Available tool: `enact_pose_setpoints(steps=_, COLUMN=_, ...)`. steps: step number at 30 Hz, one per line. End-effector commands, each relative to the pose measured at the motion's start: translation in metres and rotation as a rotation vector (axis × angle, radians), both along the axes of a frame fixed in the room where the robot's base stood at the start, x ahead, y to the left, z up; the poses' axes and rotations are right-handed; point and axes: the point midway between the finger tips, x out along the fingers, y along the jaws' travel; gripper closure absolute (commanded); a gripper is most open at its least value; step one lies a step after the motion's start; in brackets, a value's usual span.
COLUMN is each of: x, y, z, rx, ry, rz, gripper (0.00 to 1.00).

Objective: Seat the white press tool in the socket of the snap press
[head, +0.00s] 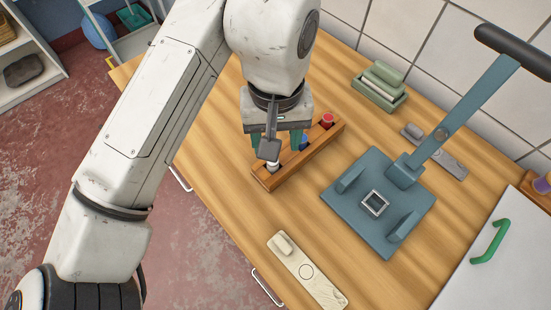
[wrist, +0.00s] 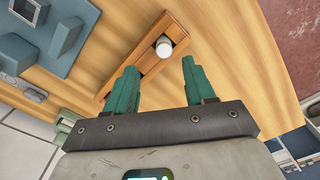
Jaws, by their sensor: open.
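The white press tool (head: 272,167) stands at the near end of a wooden rack (head: 322,141). In the wrist view the white tool (wrist: 164,47) shows as a round pale top in the rack (wrist: 172,31). My gripper (head: 277,148) is open and empty above the rack. In the wrist view its teal fingers (wrist: 158,66) are spread, with the tool seen between and just beyond their tips. The blue-grey snap press (head: 345,212) stands to the right, its lever raised. Its square, pale-rimmed socket (head: 374,203) looks empty.
A red tool (head: 327,120) and a blue tool (head: 304,142) also stand in the rack. A cream plate with a block (head: 318,286) lies at the front. A white panel with a green handle (head: 490,241) is at right.

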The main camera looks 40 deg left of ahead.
Motion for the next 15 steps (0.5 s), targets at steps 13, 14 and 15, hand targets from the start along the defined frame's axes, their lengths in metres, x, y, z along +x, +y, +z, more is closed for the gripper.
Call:
enact_pose_setpoints(steps=13, x=-0.005, y=0.003, z=-0.045, rx=-0.001, ry=0.002, rz=0.001, gripper=0.46)
enact_pose_setpoints(steps=14, x=-0.005, y=0.002, z=-0.049, rx=0.0, ry=0.001, rz=0.0, gripper=0.46)
enact_pose_setpoints(steps=15, x=-0.005, y=0.002, z=-0.054, rx=0.0, ry=0.001, rz=0.001, gripper=0.46)
